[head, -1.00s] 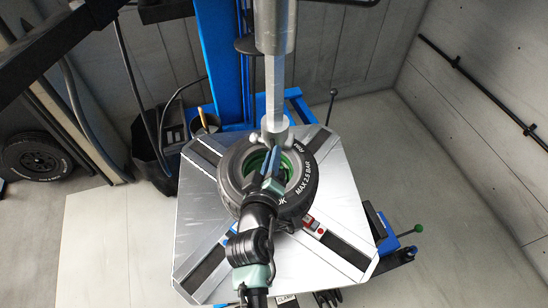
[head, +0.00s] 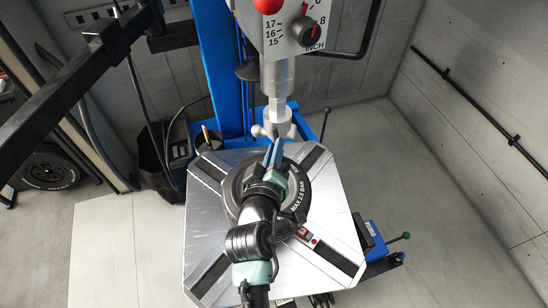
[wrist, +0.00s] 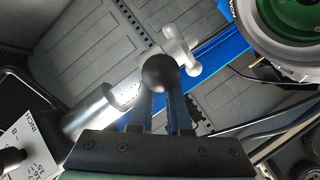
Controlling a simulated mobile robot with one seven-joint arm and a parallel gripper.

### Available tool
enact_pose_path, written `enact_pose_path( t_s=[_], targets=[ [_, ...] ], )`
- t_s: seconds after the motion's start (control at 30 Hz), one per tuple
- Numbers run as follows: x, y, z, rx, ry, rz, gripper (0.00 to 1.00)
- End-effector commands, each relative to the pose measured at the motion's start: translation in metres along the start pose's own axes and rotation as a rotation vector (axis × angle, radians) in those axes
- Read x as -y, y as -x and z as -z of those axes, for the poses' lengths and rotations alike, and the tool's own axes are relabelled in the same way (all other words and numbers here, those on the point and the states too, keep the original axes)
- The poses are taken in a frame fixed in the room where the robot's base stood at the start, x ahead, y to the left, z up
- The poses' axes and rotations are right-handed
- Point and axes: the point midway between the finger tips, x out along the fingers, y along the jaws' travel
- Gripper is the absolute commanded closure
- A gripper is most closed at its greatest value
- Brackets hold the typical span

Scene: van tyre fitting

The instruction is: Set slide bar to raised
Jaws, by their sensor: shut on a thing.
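The slide bar (head: 278,108) is a silver upright bar under a grey metal sleeve (head: 278,76), and only a short length of it shows. Its pale mount head (head: 277,128) hangs above the tyre (head: 294,194) on the turntable. In the wrist view the sleeve (wrist: 92,112) is at left and the mount head (wrist: 181,50) beyond the fingers. My gripper (head: 274,150) is at the mount head, above the tyre. In the wrist view my gripper (wrist: 162,98) has its blue fingers shut on a round black knob (wrist: 160,72). What the knob joins to is hidden.
A control box (head: 300,32) with a red button and dial sits above the sleeve. The silver turntable (head: 325,215) lies below my arm. A blue column (head: 222,70) stands behind, and a spare wheel (head: 48,172) is at left. The floor at right is clear.

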Motion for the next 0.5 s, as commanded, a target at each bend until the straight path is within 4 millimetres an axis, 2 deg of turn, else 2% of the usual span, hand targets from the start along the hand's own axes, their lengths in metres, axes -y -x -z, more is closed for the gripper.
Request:
enact_pose_path(
  t_s=[0.03, 0.1, 0.5],
  targets=[
    [-0.0089, 0.0037, 0.0125, -0.009, -0.002, 0.003, 1.00],
    [-0.0123, 0.0057, 0.0161, -0.007, -0.002, 0.007, 1.00],
    [-0.0143, 0.0082, 0.0195, -0.002, -0.003, 0.017, 1.00]
  ],
)
